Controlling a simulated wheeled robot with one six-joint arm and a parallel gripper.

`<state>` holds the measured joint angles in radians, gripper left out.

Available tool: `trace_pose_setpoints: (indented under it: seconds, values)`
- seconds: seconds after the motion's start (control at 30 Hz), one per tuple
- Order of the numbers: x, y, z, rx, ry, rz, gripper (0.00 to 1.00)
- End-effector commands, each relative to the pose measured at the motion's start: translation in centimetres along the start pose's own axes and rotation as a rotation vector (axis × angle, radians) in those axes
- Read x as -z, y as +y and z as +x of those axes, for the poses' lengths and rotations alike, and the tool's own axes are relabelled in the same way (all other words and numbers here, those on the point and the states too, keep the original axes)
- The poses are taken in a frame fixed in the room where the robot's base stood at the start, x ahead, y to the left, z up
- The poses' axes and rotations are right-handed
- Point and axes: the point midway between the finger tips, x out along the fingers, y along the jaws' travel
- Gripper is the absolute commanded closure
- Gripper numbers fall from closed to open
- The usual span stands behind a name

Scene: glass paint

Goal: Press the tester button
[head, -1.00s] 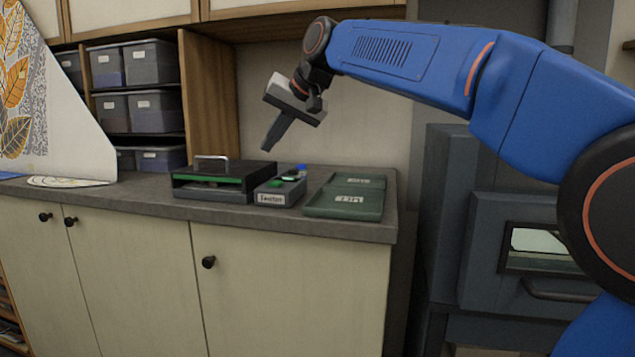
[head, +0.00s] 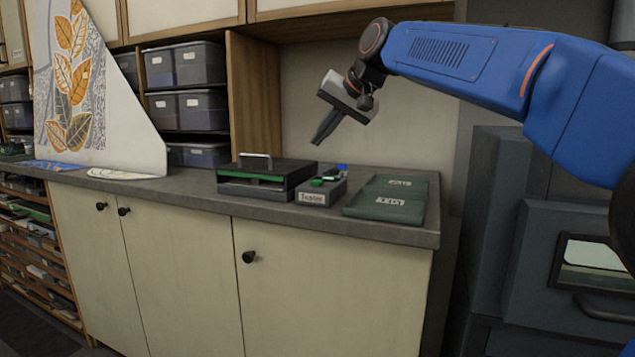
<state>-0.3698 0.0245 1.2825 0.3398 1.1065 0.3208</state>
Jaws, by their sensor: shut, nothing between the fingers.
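The tester (head: 318,197) is a small grey box with a white label on its front. It stands on the counter between a black box and a green tray. Green parts (head: 322,182) and a small blue part (head: 342,168) show on its top. I cannot tell for sure which of these is the button. My gripper (head: 316,142) is shut and empty. It hangs in the air above the tester, tilted with its fingertips pointing down and left, clear of everything.
The black box (head: 262,191) with a handle and green stripe is left of the tester. The green tray (head: 395,222) with labelled sections is at right, by the end of the counter (head: 190,194). A leaf-patterned panel (head: 110,140) stands at left. A dark cabinet (head: 505,190) is at far right.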

Motion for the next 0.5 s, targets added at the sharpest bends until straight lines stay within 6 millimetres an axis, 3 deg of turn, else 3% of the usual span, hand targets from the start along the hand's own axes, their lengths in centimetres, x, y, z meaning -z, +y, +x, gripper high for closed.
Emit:
trace_pose_setpoints:
  seconds: [0.5]
  values:
    - [-3.0, 3.0, 4.1, 0.0, -0.001, 0.0, 1.0]
